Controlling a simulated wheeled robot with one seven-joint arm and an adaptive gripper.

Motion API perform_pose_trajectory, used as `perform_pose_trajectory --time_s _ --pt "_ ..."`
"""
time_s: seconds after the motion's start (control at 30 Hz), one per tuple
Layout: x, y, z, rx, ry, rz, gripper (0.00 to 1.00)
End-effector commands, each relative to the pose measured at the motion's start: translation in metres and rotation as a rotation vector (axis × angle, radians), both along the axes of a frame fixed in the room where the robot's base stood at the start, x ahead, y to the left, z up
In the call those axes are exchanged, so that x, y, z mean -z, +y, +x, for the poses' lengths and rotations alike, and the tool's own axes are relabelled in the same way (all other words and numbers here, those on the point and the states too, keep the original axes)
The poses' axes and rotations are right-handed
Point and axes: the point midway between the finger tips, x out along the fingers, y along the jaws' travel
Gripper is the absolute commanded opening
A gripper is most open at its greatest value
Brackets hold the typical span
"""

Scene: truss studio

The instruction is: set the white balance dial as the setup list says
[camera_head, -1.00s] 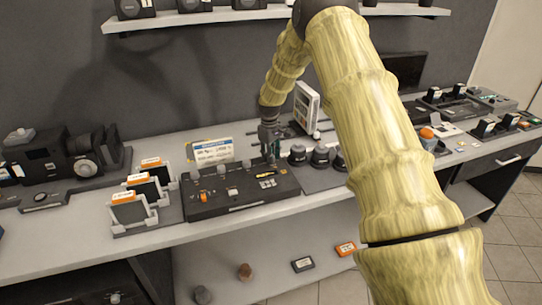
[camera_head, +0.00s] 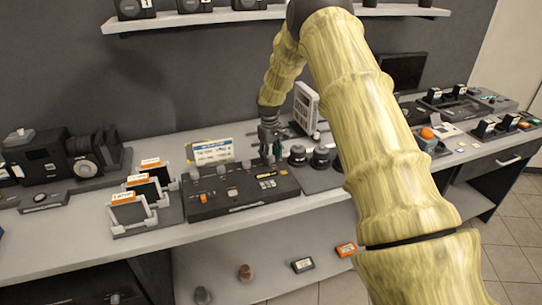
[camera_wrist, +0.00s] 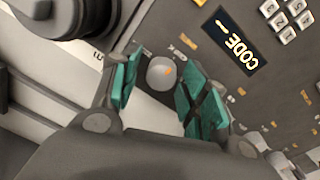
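The dark control console (camera_head: 240,208) sits on the bench, with small knobs along its back and an orange knob (camera_head: 203,198) at its left. A card with a blue header (camera_head: 213,152) stands behind it; its text is too small to read. My gripper (camera_head: 271,152) points down over the console's back right. In the wrist view, the green-padded fingers of my gripper (camera_wrist: 163,95) are open. A round grey knob with an orange mark (camera_wrist: 162,73) shows between them, with a clear gap to each finger. I cannot read which dial it is.
A display reading "CODE-" (camera_wrist: 237,42) and pale keys (camera_wrist: 285,17) lie beside the knob. Dark round pieces (camera_head: 320,156) stand right of the console. Card holders (camera_head: 132,212) stand to its left. A white upright panel (camera_head: 305,108) stands behind my gripper.

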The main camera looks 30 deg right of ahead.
Motion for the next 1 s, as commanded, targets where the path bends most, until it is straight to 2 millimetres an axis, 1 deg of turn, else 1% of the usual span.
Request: perform_pose_trajectory --time_s 0.3,0.47,0.57,0.8,1.0 --pt "0.0 0.001 -0.001 0.0 0.001 0.001 0.51" --pt "-0.011 0.001 0.0 -0.001 0.0 0.001 0.51" --pt "-0.026 0.002 0.0 0.0 -0.001 0.001 0.51" --pt "-0.07 0.003 0.0 0.0 -0.001 0.0 0.51" --pt "-0.1 0.005 -0.001 0.0 0.0 0.001 0.51"
